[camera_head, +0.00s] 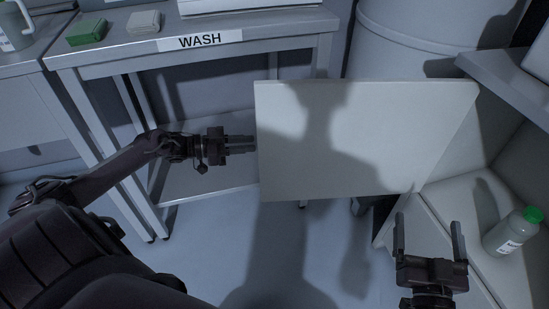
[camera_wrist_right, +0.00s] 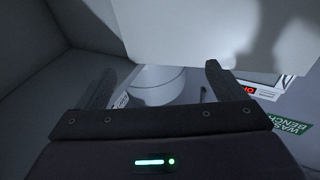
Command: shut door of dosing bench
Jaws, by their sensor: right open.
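The door (camera_head: 350,140) is a pale flat panel in the middle of the head view. It stands open, swung out to the left from the dosing bench (camera_head: 440,215) at the right. My left gripper (camera_head: 250,144) is at the door's left edge, its fingers close together and pointing at it; whether they touch or grip it is unclear. My right gripper (camera_head: 430,230) is open and empty, in front of the door's lower right corner. In the right wrist view the pale panel (camera_wrist_right: 190,30) fills the top, beyond the open fingers (camera_wrist_right: 160,80).
A bottle with a green cap (camera_head: 513,232) stands on the bench at the right. A steel wash table (camera_head: 110,62) with a green block (camera_head: 87,32) and a grey block (camera_head: 143,21) is at the back left. A large drum (camera_head: 408,45) stands behind the door.

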